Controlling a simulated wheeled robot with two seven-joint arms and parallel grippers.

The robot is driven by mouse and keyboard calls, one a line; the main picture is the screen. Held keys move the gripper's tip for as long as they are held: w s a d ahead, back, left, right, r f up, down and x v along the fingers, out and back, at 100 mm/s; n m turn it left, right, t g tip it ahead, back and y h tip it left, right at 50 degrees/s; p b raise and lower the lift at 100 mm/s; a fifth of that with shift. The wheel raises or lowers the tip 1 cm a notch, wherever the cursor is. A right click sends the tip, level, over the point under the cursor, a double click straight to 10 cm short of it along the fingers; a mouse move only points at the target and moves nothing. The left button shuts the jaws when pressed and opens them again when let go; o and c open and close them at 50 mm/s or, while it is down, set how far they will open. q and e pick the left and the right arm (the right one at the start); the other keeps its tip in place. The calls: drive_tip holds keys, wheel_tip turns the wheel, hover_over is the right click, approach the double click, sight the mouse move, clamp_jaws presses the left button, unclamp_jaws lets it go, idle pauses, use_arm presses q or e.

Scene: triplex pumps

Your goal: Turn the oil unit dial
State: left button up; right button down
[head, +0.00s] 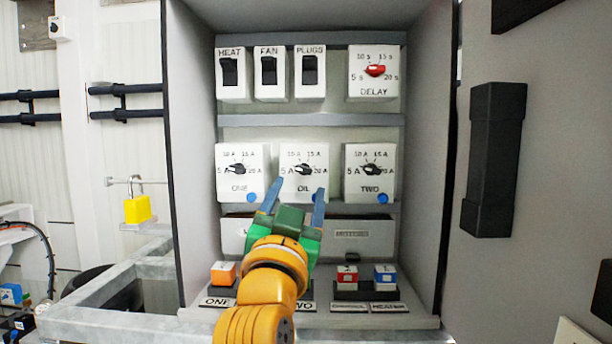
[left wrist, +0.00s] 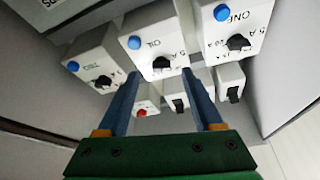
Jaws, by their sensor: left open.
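The oil unit (head: 293,190) is a white box labelled OIL in the middle of the cabinet's second row. Its black dial (head: 304,169) sits inside a printed scale, with a blue button at the lower right. In the left wrist view the picture is upside down, and the oil dial (left wrist: 162,62) shows between the fingertips. My left gripper (head: 295,195), with green body and blue fingers, is open and empty. In the head view its fingertips overlap the lower part of the oil unit. I cannot tell whether they touch it. My right gripper is not in view.
Unit ONE (head: 238,170) and unit TWO (head: 370,170) flank the oil unit closely. Above are three black switches and the DELAY unit (head: 374,72) with a red dial. Cabinet walls close in both sides. Coloured buttons (head: 347,276) sit on the lower ledge. A yellow padlock (head: 138,209) hangs at left.

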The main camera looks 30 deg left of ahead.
sight(303, 170)
use_arm(q)
drive_tip(key=x, duration=0.2)
drive_tip(key=p+x, duration=0.1)
drive_tip(key=x, duration=0.1)
drive_tip(key=shift+r, duration=0.35)
drive_tip(key=shift+w+a+f, duration=0.15)
drive_tip(key=shift+s, duration=0.25)
drive_tip(key=c, duration=0.6)
clamp_jaws()
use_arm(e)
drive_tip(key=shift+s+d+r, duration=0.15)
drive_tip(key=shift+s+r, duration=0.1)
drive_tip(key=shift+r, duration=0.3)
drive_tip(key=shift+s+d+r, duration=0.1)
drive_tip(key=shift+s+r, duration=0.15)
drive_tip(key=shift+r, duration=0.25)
use_arm(q)
drive_tip(key=shift+r+p, duration=0.2)
drive_tip(key=shift+p, duration=0.1)
